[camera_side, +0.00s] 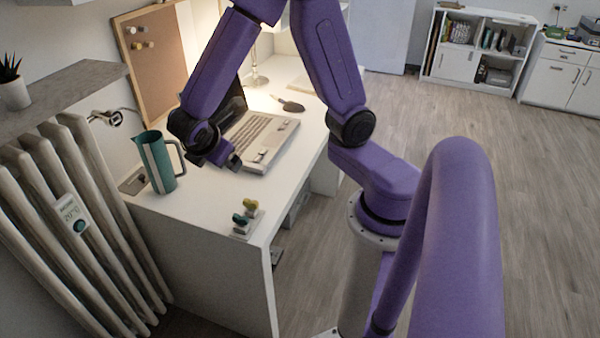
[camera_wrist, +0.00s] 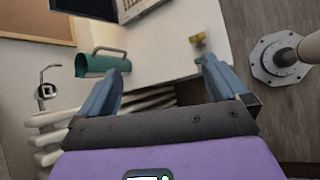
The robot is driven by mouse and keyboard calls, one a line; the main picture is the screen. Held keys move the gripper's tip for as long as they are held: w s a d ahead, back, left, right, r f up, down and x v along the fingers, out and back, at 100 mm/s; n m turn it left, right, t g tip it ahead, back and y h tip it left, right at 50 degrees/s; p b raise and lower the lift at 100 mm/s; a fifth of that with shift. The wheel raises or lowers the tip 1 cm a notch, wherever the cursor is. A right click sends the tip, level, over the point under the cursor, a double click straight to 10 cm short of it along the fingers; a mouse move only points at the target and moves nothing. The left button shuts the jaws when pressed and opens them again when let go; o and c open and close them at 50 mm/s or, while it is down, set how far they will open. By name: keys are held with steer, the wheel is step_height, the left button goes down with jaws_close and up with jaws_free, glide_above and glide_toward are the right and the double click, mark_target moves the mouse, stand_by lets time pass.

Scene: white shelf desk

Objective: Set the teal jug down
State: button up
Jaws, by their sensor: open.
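The teal jug (camera_side: 160,163) stands upright on the white desk (camera_side: 205,205), near its left edge, with its handle on the side toward my gripper. My gripper (camera_side: 234,161) is open and empty, to the right of the jug and apart from it. In the wrist view the jug (camera_wrist: 97,65) lies sideways in the picture, left of the gap between my blue fingers (camera_wrist: 162,66). Nothing is between the fingers. In the side view the fingers are small and partly hidden by the wrist.
A laptop (camera_side: 262,138) lies behind my gripper. A small stand with green and yellow items (camera_side: 246,217) sits near the desk's front right edge. A radiator (camera_side: 75,215) and grey shelf (camera_side: 65,97) are at the left. The desk between the jug and stand is clear.

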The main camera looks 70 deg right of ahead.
steer(key=s+a+r+m+g+y, duration=0.1)
steer(key=s+y, duration=0.3)
steer(key=s, duration=0.6)
steer(key=s+a+r+m+g+y, duration=0.1)
steer(key=s+y, duration=0.3)
steer(key=s, duration=0.6)
steer(key=shift+s+a+r+m+g, duration=0.25)
steer(key=shift+a+r+m+g, duration=0.15)
steer(key=shift+a+g, duration=0.35)
